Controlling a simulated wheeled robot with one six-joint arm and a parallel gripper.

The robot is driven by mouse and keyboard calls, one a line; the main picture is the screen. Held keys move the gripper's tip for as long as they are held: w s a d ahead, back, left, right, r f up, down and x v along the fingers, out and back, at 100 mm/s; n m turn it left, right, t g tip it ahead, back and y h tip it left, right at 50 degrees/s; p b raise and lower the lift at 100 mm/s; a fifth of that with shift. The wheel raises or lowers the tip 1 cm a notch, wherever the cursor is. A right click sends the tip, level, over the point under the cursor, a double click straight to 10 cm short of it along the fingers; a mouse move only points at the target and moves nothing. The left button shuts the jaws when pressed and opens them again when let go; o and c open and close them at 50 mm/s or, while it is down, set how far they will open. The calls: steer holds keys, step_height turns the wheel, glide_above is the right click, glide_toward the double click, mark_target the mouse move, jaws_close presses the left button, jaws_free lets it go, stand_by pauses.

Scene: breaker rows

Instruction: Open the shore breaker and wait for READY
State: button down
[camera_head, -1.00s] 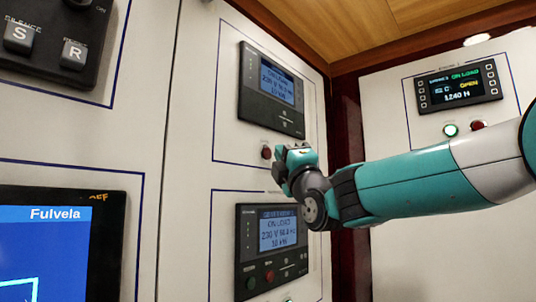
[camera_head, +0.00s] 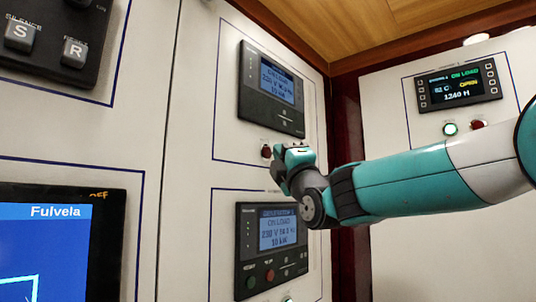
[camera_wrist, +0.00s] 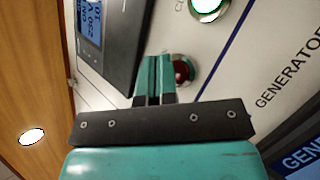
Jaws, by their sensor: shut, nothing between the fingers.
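My gripper (camera_head: 279,153) is shut and empty, its fingertips close to a red button (camera_head: 266,151) under the upper display unit (camera_head: 272,90). In the wrist view the shut fingers (camera_wrist: 154,66) are beside the red button (camera_wrist: 182,70) and partly cover its left side; I cannot tell whether they touch it. A lit pale green-ringed button (camera_wrist: 207,5) is at the top edge there. The upper screen text is blurred. No label reading shore or READY is legible.
A blue Fulvela screen (camera_head: 45,250) is at lower left, below the S and R buttons (camera_head: 50,40).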

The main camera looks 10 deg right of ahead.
steer(key=shift+w+a, duration=0.15)
steer(key=shift+w, duration=0.05)
steer(key=shift+w+a, duration=0.2)
steer(key=shift+w, duration=0.15)
stand_by(0.7)
steer(key=shift+s+f+b, duration=0.1)
steer(key=shift+b, duration=0.2)
steer(key=shift+s+d+b, duration=0.45)
steer(key=shift+s+b, duration=0.15)
steer(key=shift+b, duration=0.15)
steer(key=shift+s+d+b, duration=0.75)
steer(key=shift+s+b, duration=0.3)
steer(key=shift+s+d+b, duration=0.75)
steer(key=shift+s+b, duration=0.25)
